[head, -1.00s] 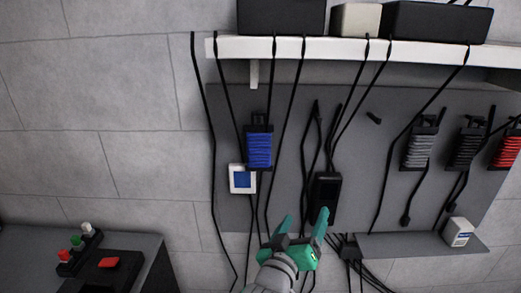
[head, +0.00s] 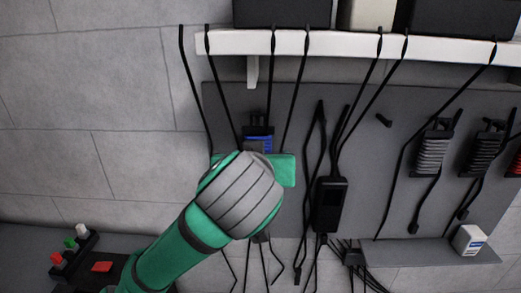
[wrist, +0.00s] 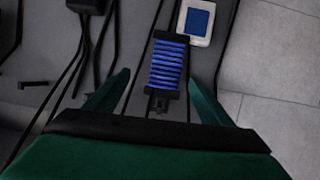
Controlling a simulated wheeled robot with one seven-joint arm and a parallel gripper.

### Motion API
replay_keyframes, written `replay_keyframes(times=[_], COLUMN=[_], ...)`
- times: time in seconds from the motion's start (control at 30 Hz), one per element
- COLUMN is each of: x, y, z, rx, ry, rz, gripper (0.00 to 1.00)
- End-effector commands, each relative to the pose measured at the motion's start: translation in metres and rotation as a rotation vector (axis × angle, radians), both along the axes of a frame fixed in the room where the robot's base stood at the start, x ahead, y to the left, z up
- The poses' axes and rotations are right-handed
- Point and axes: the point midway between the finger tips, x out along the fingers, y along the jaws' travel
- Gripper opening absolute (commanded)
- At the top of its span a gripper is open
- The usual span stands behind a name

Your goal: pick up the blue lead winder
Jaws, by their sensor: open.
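The blue lead winder (wrist: 168,65) is a black frame wound with blue lead, hanging on the grey wall panel. In the wrist view it lies ahead of my gripper (wrist: 157,92), roughly in line with the gap between the two green fingers. The fingers are open and spread on either side, with nothing held. I cannot tell the exact distance to the winder. In the head view my arm and gripper (head: 250,185) cover most of the winder; only its upper part (head: 258,143) shows, and the fingertips are hidden.
Black cables hang from the white shelf (head: 340,46) and run close beside the winder. A white box with a blue face (wrist: 199,20) sits near it. A black handheld device (head: 329,203) hangs to the right, with grey winders (head: 433,152) farther right.

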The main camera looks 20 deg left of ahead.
Motion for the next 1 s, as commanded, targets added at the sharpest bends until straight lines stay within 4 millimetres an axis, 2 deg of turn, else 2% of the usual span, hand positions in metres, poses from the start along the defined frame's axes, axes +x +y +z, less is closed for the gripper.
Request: replay_keyframes(times=[0.1,0.2,0.5,0.77,1.0], x=[-0.006,-0.003,0.033,0.049,0.078], y=[0.008,0.012,0.023,0.026,0.033], z=[0.007,0.005,-0.01,-0.017,-0.031], rx=[0.027,0.033,0.034,0.034,0.034], ry=[0.014,0.021,0.022,0.02,0.021], rz=[0.032,0.043,0.043,0.041,0.04], gripper=[0.75,0.75,0.75,0.75,0.75])
